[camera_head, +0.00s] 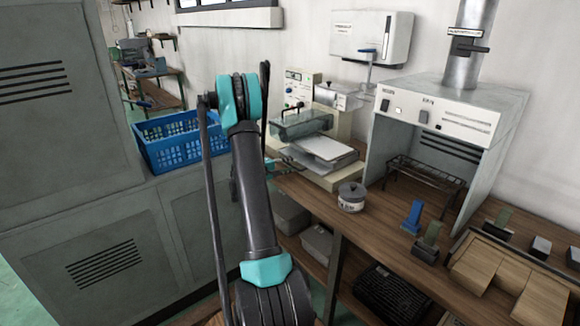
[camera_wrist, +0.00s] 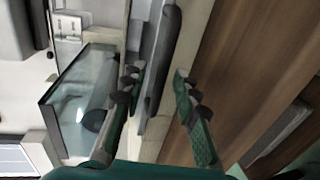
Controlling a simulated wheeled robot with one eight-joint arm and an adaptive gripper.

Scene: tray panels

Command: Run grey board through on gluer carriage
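The gluer (camera_head: 312,120) is a cream machine with a clear cover on the bench, behind my arm. Its carriage (camera_head: 335,168) sticks out at the front. A pale grey board (camera_head: 322,147) lies flat on it. My gripper (camera_head: 283,163) is at the carriage's near left side, mostly hidden by my arm in the head view. In the wrist view my gripper (camera_wrist: 157,78) has its fingers apart. A dark rounded bar (camera_wrist: 166,55) and a grey plate edge lie between the fingers. I cannot tell whether they touch. The clear cover (camera_wrist: 80,95) is left of the fingers.
A round lidded pot (camera_head: 351,197) stands right of the carriage. A grey hood (camera_head: 440,115) with a wire rack is farther right. A blue crate (camera_head: 185,150) sits on the cabinet at left. Blue and dark small stands and brown panels are on the right bench.

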